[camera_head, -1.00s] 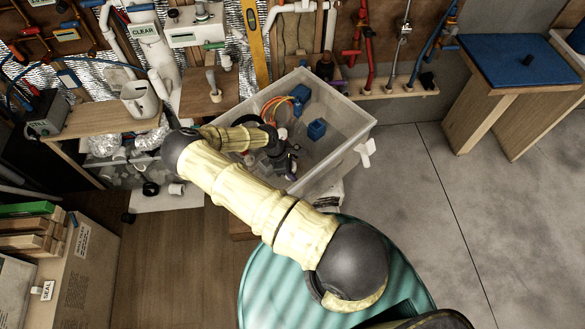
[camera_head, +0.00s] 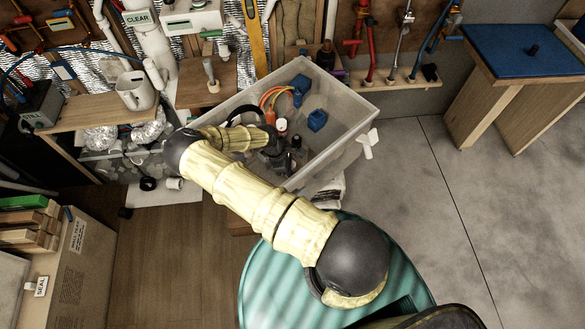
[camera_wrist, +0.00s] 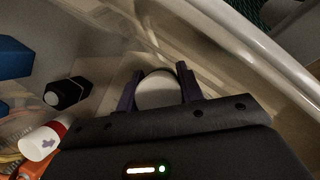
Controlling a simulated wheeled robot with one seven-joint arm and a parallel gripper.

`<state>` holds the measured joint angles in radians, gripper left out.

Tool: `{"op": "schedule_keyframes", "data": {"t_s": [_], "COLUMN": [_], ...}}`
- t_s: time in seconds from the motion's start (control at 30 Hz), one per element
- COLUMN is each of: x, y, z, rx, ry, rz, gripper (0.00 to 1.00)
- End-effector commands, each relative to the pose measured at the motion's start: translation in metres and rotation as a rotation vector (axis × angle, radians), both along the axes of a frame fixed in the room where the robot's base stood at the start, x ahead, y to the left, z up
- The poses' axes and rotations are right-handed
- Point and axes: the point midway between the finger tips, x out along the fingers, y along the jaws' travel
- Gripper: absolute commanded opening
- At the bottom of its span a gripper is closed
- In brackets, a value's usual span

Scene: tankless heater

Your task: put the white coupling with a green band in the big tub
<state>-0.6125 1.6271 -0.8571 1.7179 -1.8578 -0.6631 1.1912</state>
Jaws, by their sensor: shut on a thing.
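The big tub (camera_head: 345,128) is a translucent box in the middle of the head view, and its rim crosses the upper right of the wrist view (camera_wrist: 265,45). My gripper (camera_wrist: 156,80) is inside the tub's walls, with its two dark fingers shut on a round white piece, which I take to be the white coupling (camera_wrist: 157,91). No green band shows on its visible face. In the head view my gripper (camera_head: 284,158) is dark and low in the tub, and the held piece cannot be made out there.
The tub also holds blue blocks (camera_head: 317,120), orange hose (camera_head: 272,97), a white-and-red bottle (camera_wrist: 44,138) and a dark bottle (camera_wrist: 67,92). Outside, a white fitting (camera_head: 175,183) lies left of the tub.

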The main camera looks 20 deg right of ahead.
Motion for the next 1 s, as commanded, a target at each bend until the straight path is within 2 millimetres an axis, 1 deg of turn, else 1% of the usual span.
{"op": "schedule_keyframes", "data": {"t_s": [0.47, 0.87, 0.9, 0.97, 1.0], "x": [0.0004, -0.0001, -0.0001, -0.0001, -0.0001], "y": [0.0016, -0.0014, -0.0015, -0.0017, -0.0016], "z": [-0.0051, -0.0099, -0.0096, -0.0093, -0.0093], "rx": [0.0, 0.0, 0.0, 0.0, 0.0], "ry": [-0.001, 0.0, 0.0, 0.0, 0.0], "rz": [0.004, -0.002, -0.003, -0.003, -0.003], "gripper": [0.05, 0.05, 0.41, 0.53, 0.6]}}
